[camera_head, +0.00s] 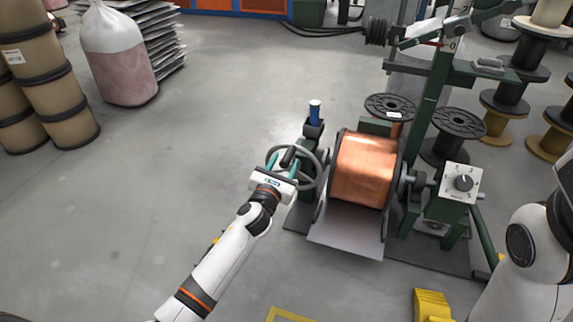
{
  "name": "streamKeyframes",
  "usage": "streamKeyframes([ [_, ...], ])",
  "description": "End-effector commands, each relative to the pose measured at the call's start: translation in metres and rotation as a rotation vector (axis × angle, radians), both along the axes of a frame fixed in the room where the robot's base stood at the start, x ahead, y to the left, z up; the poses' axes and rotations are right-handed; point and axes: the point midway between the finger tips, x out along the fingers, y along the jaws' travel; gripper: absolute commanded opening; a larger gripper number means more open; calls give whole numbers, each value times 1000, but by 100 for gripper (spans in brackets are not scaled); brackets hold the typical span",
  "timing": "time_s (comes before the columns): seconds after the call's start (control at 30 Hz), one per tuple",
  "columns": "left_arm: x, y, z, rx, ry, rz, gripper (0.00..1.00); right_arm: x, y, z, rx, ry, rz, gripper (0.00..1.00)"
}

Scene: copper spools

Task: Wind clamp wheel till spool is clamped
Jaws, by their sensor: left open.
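The copper spool (364,168) sits in the green winding stand, its copper face towards me between dark flanges. The grey clamp wheel (313,168) is on the stand's left side, facing left. My left gripper (284,162) is at the wheel's left rim, its teal fingers open around or beside the rim; I cannot tell if they touch it. Whether the spool is gripped by the clamp cannot be seen. My right arm shows at the right edge; its gripper is out of view.
A control box with a black knob (463,183) stands right of the spool. Empty black spools (457,124) stand behind it. A yellow step-like block (432,305) is at the front. A wrapped sack (118,60) and brown drums (45,80) stand at left. The floor between is clear.

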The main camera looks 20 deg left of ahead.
Motion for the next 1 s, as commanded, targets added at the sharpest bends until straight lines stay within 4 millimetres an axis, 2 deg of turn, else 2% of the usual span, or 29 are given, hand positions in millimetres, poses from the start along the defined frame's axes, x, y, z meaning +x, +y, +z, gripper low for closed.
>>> streamKeyframes([
  [0.1, 15, -1, -2, -2, -1, 1, 45, -7, 0, -1, -1, -24, -1, 49],
  [0.2, 22, -1, -1, -2, 0, 1, 45, -10, 1, 1, -2, -32, -2, 49],
  [0.53, 25, -1, 0, -2, 1, 0, 45, -11, 1, 3, -3, -35, -3, 49],
  [0.57, 25, -1, 0, -2, 1, 0, 42, -11, 1, 3, -3, -35, -3, 49],
  [0.8, 25, -1, 0, -3, 1, 0, 2, -11, 1, 3, -3, -35, -2, 49],
  [0.83, 25, -1, 0, -3, 1, 0, 0, -11, 1, 3, -3, -35, -2, 49],
  [1.0, 25, -1, 0, -2, 1, 0, 0, -11, 1, 3, -3, -35, -2, 49],
])
